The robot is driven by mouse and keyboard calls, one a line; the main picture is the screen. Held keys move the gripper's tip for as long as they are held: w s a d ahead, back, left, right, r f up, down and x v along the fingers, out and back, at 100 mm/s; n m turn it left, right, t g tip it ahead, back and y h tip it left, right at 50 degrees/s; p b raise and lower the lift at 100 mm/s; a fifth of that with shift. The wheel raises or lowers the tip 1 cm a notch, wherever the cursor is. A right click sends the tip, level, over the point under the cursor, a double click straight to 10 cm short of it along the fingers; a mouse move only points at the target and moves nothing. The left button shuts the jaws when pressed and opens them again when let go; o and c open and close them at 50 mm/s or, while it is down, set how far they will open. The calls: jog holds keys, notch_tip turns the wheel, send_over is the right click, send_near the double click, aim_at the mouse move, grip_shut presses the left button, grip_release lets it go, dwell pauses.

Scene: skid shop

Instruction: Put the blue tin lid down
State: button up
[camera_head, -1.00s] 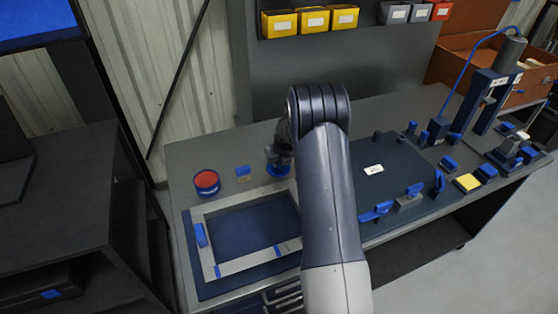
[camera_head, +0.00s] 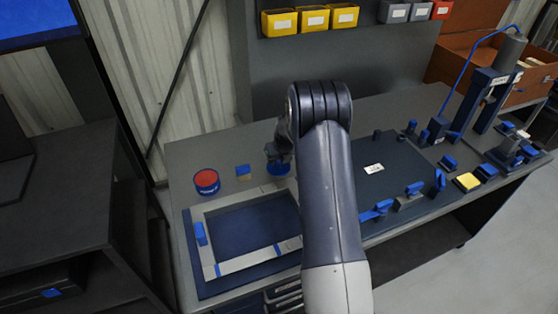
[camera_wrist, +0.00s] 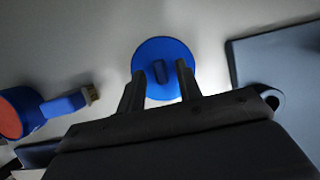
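The blue tin lid (camera_wrist: 177,50) is a round disc with a raised grip bar in its middle. In the wrist view it lies below my fingers, apparently flat on the grey bench. My gripper (camera_wrist: 159,76) is open, with one finger on each side of the grip bar and a visible gap to it. In the head view the lid (camera_head: 279,169) shows at the back of the bench, left of my arm, partly under my gripper (camera_head: 278,155). A blue tin with a red top (camera_head: 206,180) stands to its left, also in the wrist view (camera_wrist: 12,115).
A blue-handled brush (camera_head: 243,171) lies between the tin and the lid. A grey frame on a dark blue mat (camera_head: 208,240) lies in front. A dark board (camera_head: 385,165) with blue-handled clamps is to the right. Yellow bins (camera_head: 312,19) hang on the back panel.

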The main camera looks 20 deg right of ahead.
jog(key=b+v, duration=0.1)
jog(key=v, duration=1)
jog(key=shift+s+r, duration=0.15)
jog(key=shift+s, duration=0.05)
jog(key=p+x, duration=0.1)
jog(key=x, duration=1.1)
jog(key=shift+w+r, duration=0.1)
jog(key=shift+r, duration=1.05)
jog(key=shift+f, duration=0.1)
